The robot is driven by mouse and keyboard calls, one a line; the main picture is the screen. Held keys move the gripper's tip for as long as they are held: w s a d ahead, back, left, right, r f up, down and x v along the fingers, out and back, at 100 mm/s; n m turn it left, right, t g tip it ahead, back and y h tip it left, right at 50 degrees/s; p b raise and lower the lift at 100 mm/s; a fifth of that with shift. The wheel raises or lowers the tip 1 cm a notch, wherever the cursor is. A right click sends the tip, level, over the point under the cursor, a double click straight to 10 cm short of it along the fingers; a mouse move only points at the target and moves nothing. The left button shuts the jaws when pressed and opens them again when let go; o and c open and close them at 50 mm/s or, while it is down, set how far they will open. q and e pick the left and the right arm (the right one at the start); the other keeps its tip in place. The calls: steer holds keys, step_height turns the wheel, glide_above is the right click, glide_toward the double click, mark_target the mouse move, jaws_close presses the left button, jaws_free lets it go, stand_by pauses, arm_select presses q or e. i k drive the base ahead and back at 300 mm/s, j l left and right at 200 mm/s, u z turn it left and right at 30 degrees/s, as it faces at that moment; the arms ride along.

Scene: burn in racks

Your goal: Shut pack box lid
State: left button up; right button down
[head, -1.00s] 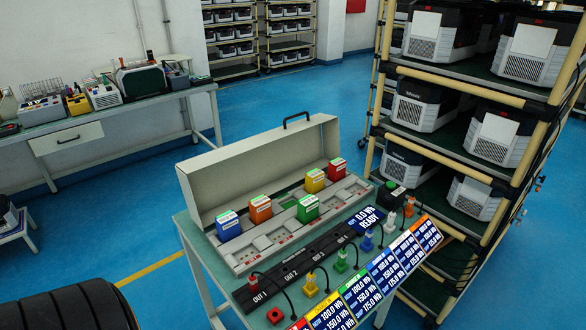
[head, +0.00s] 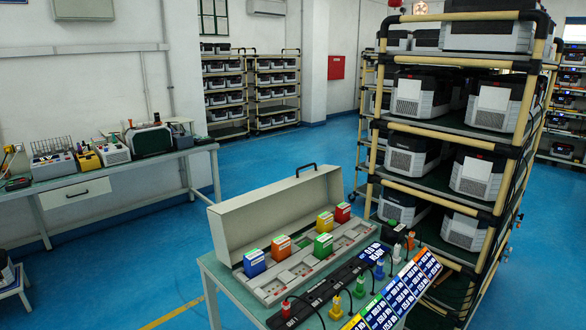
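The pack box (head: 275,293) stands on a table in the lower middle of the head view. Its long grey lid (head: 270,213) is open, standing up along the back side, with a black handle (head: 306,167) on its top edge. Neither of my grippers is in view.
A black strip (head: 325,290) with cables and coloured plugs, and a row of label cards (head: 400,292), lie in front of the box. A tall shelf rack (head: 455,130) stands close on the right. A workbench (head: 100,175) is at the left. Blue floor (head: 150,250) is clear between.

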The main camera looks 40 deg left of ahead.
mark_target(240, 225)
steer(key=j+u, duration=0.1)
steer(key=u, duration=2.75)
steer(key=i+u, duration=0.25)
steer(key=i, duration=0.9)
steer(key=i+z, duration=0.45)
steer(key=i, duration=0.9)
steer(key=i+z, duration=0.35)
steer(key=i, duration=0.3)
steer(key=i+j+z, duration=0.3)
steer(key=i, duration=0.3)
steer(key=i+l+z, duration=0.15)
steer(key=i+z, duration=0.8)
steer(key=z, duration=0.2)
